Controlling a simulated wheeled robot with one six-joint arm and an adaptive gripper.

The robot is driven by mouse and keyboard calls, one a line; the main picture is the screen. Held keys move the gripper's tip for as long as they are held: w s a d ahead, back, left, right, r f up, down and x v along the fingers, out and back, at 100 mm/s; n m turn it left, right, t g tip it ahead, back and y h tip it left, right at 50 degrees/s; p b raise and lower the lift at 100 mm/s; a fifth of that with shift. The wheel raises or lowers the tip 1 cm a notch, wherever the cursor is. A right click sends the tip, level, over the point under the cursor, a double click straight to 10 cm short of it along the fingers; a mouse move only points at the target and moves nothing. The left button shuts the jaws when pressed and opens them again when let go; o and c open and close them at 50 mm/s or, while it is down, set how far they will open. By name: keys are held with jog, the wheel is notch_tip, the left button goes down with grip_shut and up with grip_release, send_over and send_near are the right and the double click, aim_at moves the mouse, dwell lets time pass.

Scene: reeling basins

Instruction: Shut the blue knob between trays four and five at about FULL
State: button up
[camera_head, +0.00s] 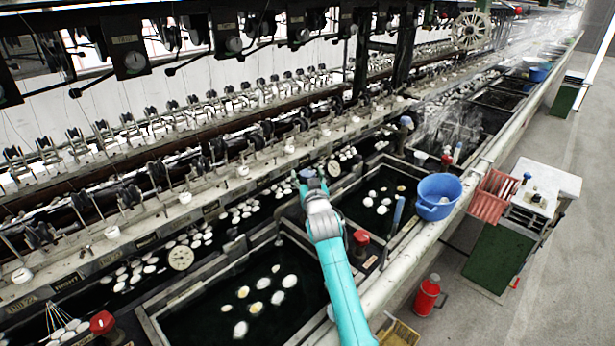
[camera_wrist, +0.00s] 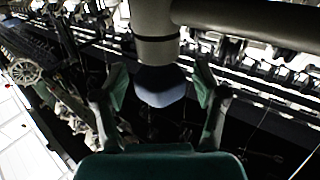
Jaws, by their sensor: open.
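The blue knob (camera_wrist: 160,88) sits under a grey pipe in the wrist view, between the two fingers of my gripper (camera_wrist: 161,75). The fingers stand on either side of it, with no clear contact visible. My gripper (camera_head: 312,186) also shows in the head view, over the divider between two dark water basins. A bit of the blue knob (camera_head: 307,173) shows just past it; most is hidden by my gripper. I cannot read the knob's setting or any FULL mark. No tray numbers are readable there.
A red knob (camera_head: 361,237) stands close right of my arm. The near basin (camera_head: 190,320) and the far basin (camera_head: 350,208) hold water and white cocoons. A blue bucket (camera_head: 438,197) sits on the ledge at right. Reeling machinery lines the left.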

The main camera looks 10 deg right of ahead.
jog(key=c, duration=1.2)
jog(key=shift+o, duration=0.2)
jog(key=shift+m+h, duration=0.5)
jog(key=shift+h, duration=0.5)
jog(key=shift+w+a+m+g+h, duration=0.1)
jog(key=shift+m+g+h, duration=0.6)
jog(key=shift+m+h, duration=0.95)
jog(key=shift+m+g+h, duration=0.85)
jog(key=shift+m+h, duration=0.05)
jog(key=shift+h, duration=0.55)
jog(key=shift+m+g+h, duration=0.85)
jog(key=shift+h, duration=0.55)
jog(key=o, duration=1.2)
jog(key=shift+c, duration=0.2)
